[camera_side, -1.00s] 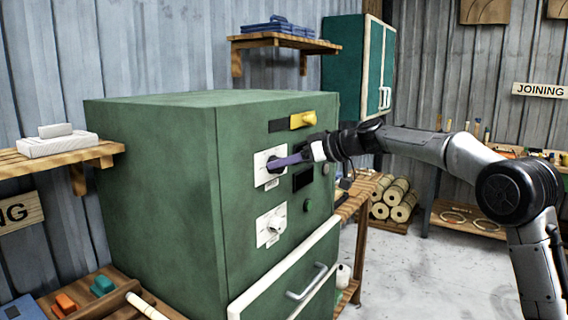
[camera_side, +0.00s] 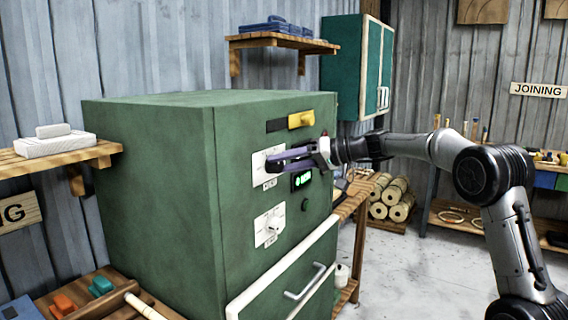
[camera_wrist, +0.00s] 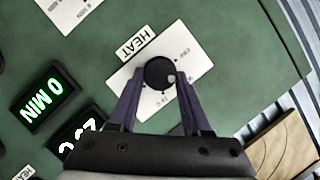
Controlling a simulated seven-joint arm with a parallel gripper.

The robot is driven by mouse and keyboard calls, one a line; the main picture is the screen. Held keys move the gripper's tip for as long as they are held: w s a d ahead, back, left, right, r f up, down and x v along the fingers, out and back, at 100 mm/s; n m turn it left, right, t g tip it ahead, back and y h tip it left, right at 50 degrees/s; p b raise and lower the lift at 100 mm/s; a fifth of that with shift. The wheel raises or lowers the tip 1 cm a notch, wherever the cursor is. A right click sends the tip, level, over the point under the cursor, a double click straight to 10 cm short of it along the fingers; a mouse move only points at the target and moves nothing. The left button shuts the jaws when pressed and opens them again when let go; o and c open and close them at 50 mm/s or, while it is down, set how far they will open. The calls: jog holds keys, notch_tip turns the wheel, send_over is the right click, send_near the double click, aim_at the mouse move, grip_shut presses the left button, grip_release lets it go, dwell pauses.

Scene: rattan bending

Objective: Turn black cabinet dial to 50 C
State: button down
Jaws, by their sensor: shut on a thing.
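The black dial (camera_wrist: 158,73) sits on a white HEAT plate (camera_wrist: 190,70) on the front of the green cabinet (camera_side: 155,170). My gripper (camera_wrist: 158,82) is shut on the dial, with one purple finger on each side of it. In the side view my gripper (camera_side: 268,162) reaches the upper white plate (camera_side: 258,167) from the right, and its fingers hide the dial. The plate's small scale marks are too blurred to read. One green display (camera_wrist: 40,98) reads 0 MIN. A second lit display (camera_wrist: 80,128) is partly hidden by my gripper.
A drawer with a metal handle (camera_side: 305,283) is below. A wooden bench (camera_side: 355,200) stands to the right.

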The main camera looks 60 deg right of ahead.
dwell(0.4)
jog(key=shift+c, duration=1.8)
grip_release()
jog(key=v, duration=0.7)
jog(key=shift+s, duration=0.25)
jog(key=shift+d, duration=0.1)
